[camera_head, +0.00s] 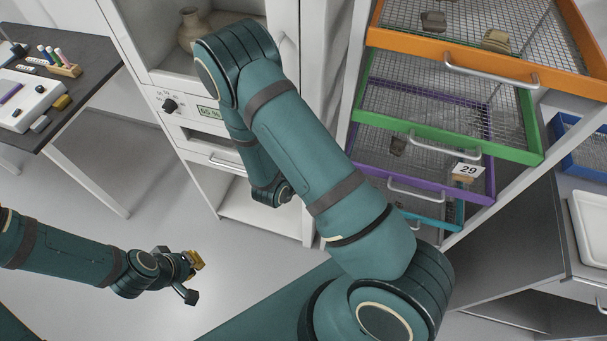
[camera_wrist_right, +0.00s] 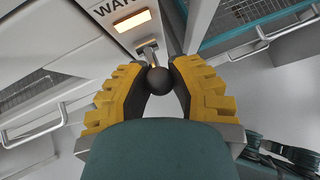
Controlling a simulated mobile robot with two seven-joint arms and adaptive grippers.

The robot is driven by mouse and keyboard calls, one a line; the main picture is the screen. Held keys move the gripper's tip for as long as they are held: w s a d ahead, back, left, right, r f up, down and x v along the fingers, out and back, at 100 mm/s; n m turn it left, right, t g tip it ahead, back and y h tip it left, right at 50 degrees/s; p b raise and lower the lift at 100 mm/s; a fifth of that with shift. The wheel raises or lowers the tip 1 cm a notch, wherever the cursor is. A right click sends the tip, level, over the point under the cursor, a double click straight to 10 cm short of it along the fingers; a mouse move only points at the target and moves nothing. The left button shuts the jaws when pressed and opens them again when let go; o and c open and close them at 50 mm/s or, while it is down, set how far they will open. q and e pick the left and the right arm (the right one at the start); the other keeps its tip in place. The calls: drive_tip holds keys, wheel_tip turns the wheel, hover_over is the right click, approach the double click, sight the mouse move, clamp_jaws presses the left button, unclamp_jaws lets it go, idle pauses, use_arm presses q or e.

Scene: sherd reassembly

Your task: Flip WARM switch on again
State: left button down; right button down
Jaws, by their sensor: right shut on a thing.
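The WARM switch shows in the right wrist view as a short metal lever (camera_wrist_right: 149,52) with a dark ball knob (camera_wrist_right: 160,81). Above it are an orange lit lamp (camera_wrist_right: 132,20) and a label cut off by the top edge. My right gripper (camera_wrist_right: 158,76) is shut on the knob, with its yellow ridged fingers on either side. In the head view my right arm hides this gripper and the switch. My left gripper (camera_head: 190,276) hangs over the floor at the lower left, away from the cabinet; its finger opening is unclear.
The white cabinet (camera_head: 272,228) has a dial (camera_head: 169,105), a small display (camera_head: 209,112) and a vase (camera_head: 191,30) on its shelf. Coloured mesh drawers (camera_head: 455,130) stand to the right. A dark-topped table (camera_head: 88,57) is at the left. The floor around my left gripper is clear.

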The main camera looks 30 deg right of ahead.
drive_tip(key=shift+r+g+y, duration=0.1)
drive_tip(key=shift+g+y, duration=0.2)
drive_tip(key=shift+y, duration=0.2)
drive_tip(key=c, duration=0.8)
unclamp_jaws()
drive_tip(key=shift+o, duration=0.2)
drive_tip(key=shift+r, duration=0.15)
drive_tip(key=v, duration=1.2)
